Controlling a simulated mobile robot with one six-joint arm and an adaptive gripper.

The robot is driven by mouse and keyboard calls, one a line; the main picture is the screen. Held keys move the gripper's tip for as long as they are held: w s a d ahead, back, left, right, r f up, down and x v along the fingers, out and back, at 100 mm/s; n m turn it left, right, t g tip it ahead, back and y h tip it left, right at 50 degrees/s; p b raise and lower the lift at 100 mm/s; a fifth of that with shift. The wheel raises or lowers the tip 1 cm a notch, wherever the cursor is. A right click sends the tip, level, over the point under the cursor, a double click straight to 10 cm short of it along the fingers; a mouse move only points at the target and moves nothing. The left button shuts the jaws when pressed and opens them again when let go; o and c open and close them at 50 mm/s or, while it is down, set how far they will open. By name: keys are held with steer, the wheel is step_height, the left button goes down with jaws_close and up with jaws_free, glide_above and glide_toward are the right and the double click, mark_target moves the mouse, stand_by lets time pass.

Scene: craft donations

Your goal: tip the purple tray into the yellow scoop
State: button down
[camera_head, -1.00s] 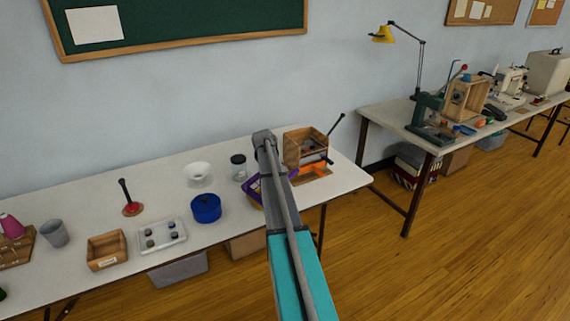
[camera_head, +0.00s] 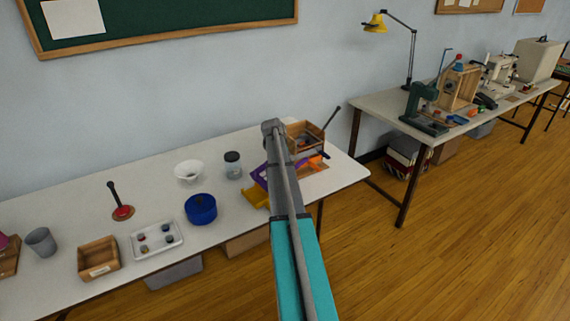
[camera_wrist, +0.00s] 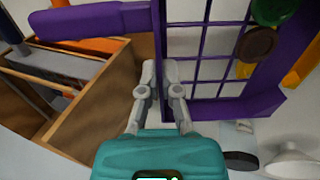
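The purple tray (camera_wrist: 265,95) has a grid bottom. In the wrist view my gripper (camera_wrist: 160,75) is shut on its near edge. Round green (camera_wrist: 272,10) and dark brown (camera_wrist: 257,45) pieces show at the tray's upper right. In the head view the tray (camera_head: 260,174) looks tilted and raised over the table, partly hidden behind my arm; my fingertips are hidden there. The yellow scoop (camera_head: 255,196) lies on the table just below and left of the tray, its right part hidden. Yellow also shows at the right of the wrist view (camera_wrist: 303,63).
A wooden box with a lever (camera_head: 306,135) stands close behind the tray and beside my gripper. A lidded jar (camera_head: 232,166), white funnel (camera_head: 189,171) and blue tin (camera_head: 201,209) stand to the left. The table's front edge is near.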

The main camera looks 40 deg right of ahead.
steer(key=shift+a, duration=0.15)
steer(key=shift+a+g+h+b, duration=0.3)
steer(key=shift+a+h+b, duration=0.8)
steer(key=shift+h, duration=0.6)
steer(key=shift+w+a+r+h+b, duration=0.25)
steer(key=shift+a+r+h+b, duration=0.1)
steer(key=shift+a+r+h, duration=0.85)
steer(key=shift+w+a+r+g+h+b, duration=0.15)
steer(key=shift+a+r+h+b, duration=0.15)
steer(key=shift+a+h+b, duration=0.35)
steer(key=shift+w+a+r+g+h+b, duration=0.15)
steer(key=shift+a+r+h+b, duration=0.25)
steer(key=shift+a+h, duration=0.4)
steer(key=shift+w+a+r+h+b, duration=0.1)
steer(key=shift+a+r+h+b, duration=0.05)
steer(key=shift+a+h+b, duration=0.55)
steer(key=shift+w+a+r+h+b, duration=0.15)
steer(key=shift+a+h+b, duration=0.3)
steer(key=shift+a+b, duration=0.45)
steer(key=a+h+b, duration=0.1)
steer(key=a+b, duration=0.1)
steer(key=a+h+b, duration=0.1)
steer(key=h+b, duration=0.1)
steer(key=shift+w+a+g+b, duration=0.15)
steer(key=shift+a+g+b, duration=0.15)
steer(key=shift+a+g, duration=0.1)
steer(key=shift+a+f+h+b, duration=0.1)
steer(key=shift+a+h+b, duration=0.2)
steer(key=shift+b, duration=0.3)
